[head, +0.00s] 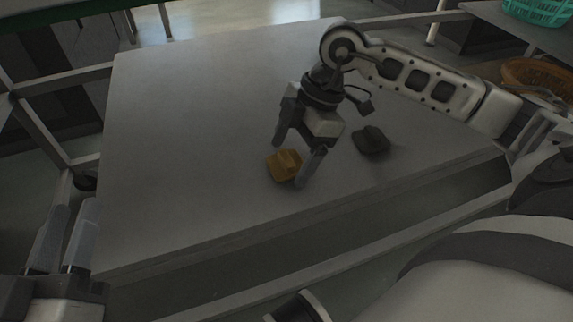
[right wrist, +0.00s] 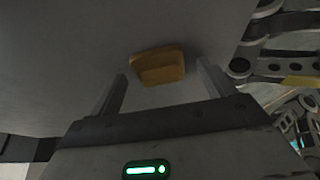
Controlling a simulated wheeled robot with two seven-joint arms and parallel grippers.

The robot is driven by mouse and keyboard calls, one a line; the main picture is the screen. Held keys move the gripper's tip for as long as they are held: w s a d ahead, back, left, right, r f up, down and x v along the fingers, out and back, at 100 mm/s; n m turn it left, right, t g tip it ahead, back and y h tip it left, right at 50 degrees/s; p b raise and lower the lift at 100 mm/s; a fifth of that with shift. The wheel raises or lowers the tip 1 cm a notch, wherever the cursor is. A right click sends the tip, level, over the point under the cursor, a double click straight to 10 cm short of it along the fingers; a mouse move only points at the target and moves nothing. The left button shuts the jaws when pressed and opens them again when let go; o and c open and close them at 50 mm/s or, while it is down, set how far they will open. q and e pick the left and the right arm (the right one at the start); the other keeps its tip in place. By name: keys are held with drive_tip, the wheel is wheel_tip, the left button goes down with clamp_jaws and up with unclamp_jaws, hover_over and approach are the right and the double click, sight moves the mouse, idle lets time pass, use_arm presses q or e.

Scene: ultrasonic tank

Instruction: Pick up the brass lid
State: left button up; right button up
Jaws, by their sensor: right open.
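The brass lid (head: 283,166) is a small golden-brown block with a raised part on top. It lies on the grey table. In the right wrist view the lid (right wrist: 158,66) shows just ahead of and between the two spread fingertips (right wrist: 162,78), with nothing held. My left gripper (head: 75,206) is at the lower left, off the table's left edge, with a gap between its fingers and nothing in it.
A dark grey block (head: 371,141) of similar shape lies on the table to the right of the lid. The grey table (head: 180,130) is otherwise bare, with wide free room on the left. A green basket (head: 538,10) and an orange-brown basket (head: 540,76) stand at the far right.

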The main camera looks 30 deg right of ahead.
drive_tip(key=c, duration=1.3)
drive_tip(key=shift+c, duration=0.2)
drive_tip(key=shift+r, duration=0.2)
